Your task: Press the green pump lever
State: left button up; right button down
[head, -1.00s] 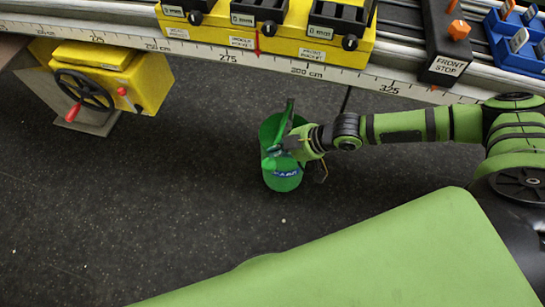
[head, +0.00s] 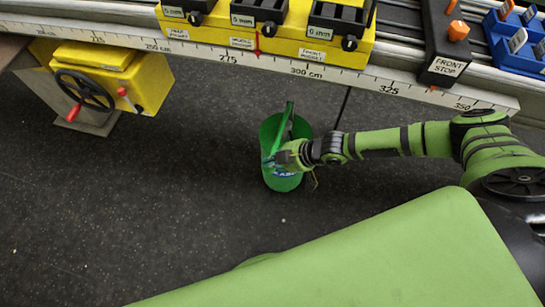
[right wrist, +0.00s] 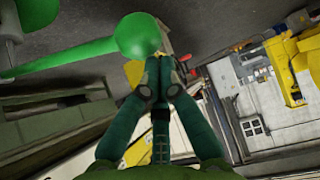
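The green pump (head: 282,185) is a bucket-shaped body standing on the dark floor, with a blue and white label partly hidden by my right gripper. Its green lever (head: 288,112) slants up past the rim. In the right wrist view a green rod ends in a round green knob (right wrist: 138,36), just beyond my fingertips. My right gripper (head: 276,160) is in front of the pump in the head view. Its two fingers (right wrist: 158,78) are together with nothing seen between them, close to the knob; whether they touch it I cannot tell. My left gripper is not in view.
A yellow box with a black handwheel (head: 84,91) stands at left. The dark floor (head: 130,200) around the pump is open.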

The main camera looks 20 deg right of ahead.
pick_arm(q)
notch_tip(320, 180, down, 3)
jog(key=b, duration=0.3)
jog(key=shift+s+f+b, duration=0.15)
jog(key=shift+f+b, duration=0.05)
jog(key=shift+b, duration=0.15)
pick_arm(e)
jog(key=s+a+f+t+h, duration=0.1)
jog(key=s+f, duration=0.2)
jog(key=f, duration=0.8)
jog(key=shift+s+n+t, duration=0.15)
jog(key=shift+n+t, duration=0.15)
jog(key=shift+n, duration=0.1)
jog(key=shift+s+a, duration=0.1)
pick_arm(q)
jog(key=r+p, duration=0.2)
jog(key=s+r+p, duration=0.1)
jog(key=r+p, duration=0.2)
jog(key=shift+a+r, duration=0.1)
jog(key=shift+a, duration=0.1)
pick_arm(e)
jog(key=s+d+r, duration=0.2)
jog(key=r, duration=0.4)
jog(key=s+d+r, duration=0.2)
jog(key=s+r, duration=0.1)
jog(key=r, duration=0.3)
jog(key=shift+s, duration=0.2)
jog(key=shift+w, duration=0.1)
